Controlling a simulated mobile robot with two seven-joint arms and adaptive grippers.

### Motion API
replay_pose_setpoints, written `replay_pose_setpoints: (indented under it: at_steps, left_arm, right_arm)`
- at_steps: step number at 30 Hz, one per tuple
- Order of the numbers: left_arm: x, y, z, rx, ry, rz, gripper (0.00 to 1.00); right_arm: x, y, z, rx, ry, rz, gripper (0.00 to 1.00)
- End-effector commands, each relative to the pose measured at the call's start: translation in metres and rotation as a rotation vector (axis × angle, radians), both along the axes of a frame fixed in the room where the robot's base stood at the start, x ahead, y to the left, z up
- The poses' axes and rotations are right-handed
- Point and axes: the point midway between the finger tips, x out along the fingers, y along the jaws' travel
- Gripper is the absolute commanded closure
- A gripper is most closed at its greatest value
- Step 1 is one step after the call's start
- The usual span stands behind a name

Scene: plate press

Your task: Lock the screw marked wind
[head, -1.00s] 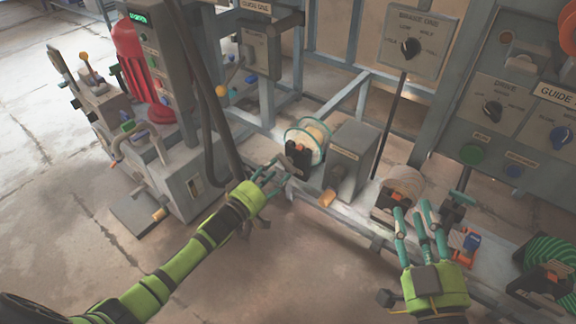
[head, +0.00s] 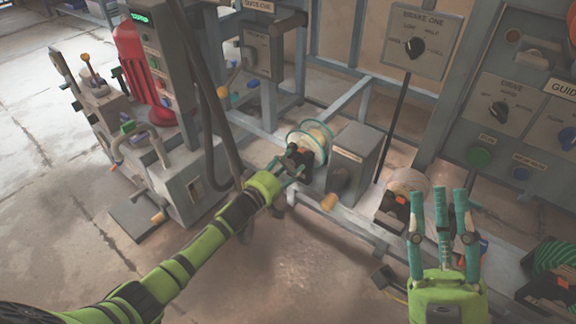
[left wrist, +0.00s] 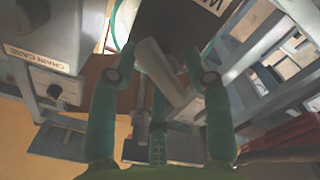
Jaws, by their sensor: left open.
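My left gripper (head: 292,168) is at the black block in front of the teal-rimmed spool (head: 318,133). Its fingers are open. In the left wrist view the dark block (left wrist: 172,22) carries a white label with only a "W" readable. A pale grey screw handle (left wrist: 160,72) sticks out from it between the open fingers (left wrist: 157,75); I cannot tell whether they touch it. In the head view the gripper largely hides this handle. My right gripper (head: 440,205) is raised with its fingers extended and apart, empty, in front of the machine at the right.
A grey box (head: 350,155) with an orange-tipped handle (head: 329,202) stands right of the spool. A box labelled "chain case" (left wrist: 40,45) shows in the left wrist view. A second spool (head: 408,183) and a green coil (head: 553,258) lie further right. Open floor is at the front left.

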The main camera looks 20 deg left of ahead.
Motion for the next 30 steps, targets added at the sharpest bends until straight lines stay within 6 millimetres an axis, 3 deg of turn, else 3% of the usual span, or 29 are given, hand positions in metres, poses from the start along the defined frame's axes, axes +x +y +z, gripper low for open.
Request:
replay_pose_setpoints:
  at_steps: [1,2,5,18,30]
  left_arm:
    - [0.000,0.000,0.000,0.000,0.000,0.000,0.51]
    - [0.000,0.000,0.000,0.000,0.000,0.000,0.59]
    - [0.000,0.000,0.000,-0.001,0.000,0.000,0.99]
    - [0.000,0.000,0.000,0.032,-0.012,0.000,1.00]
    - [-0.001,-0.001,0.001,0.287,-0.104,0.000,1.00]
  right_arm:
    - [0.000,0.000,0.000,0.000,0.000,0.000,0.64]
    - [0.000,0.000,0.000,0.000,0.001,0.000,0.64]
    - [0.000,0.000,0.000,0.000,0.001,0.000,0.64]
    - [0.005,0.000,-0.003,-0.010,0.030,-0.004,0.64]
    - [0.043,-0.006,-0.050,-0.097,0.323,-0.063,0.64]
